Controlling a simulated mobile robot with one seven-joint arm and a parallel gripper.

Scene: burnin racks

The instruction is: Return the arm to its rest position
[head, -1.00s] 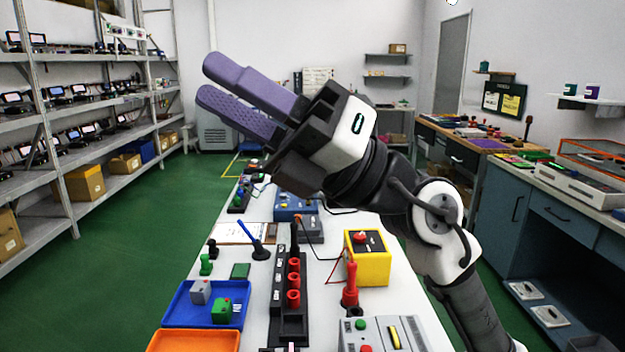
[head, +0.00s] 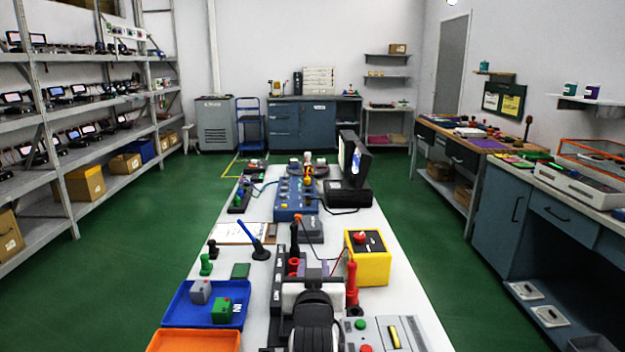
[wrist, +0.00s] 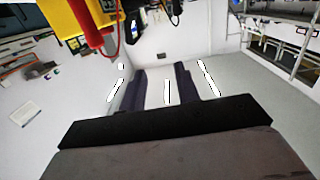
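My gripper shows in the wrist view (wrist: 160,72), where its two dark purple fingers stand apart with nothing between them. Ceiling and light strips show behind and around them. In the head view my arm's white and black end is low in the middle, in front of the black rack (head: 278,290).
On the white table are a yellow box with a red button (head: 368,262), a red upright tool (head: 351,290), a blue tray (head: 178,305) holding grey and green blocks, an orange tray (head: 190,342) and a grey control box (head: 400,335). A black case (head: 350,185) stands farther back.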

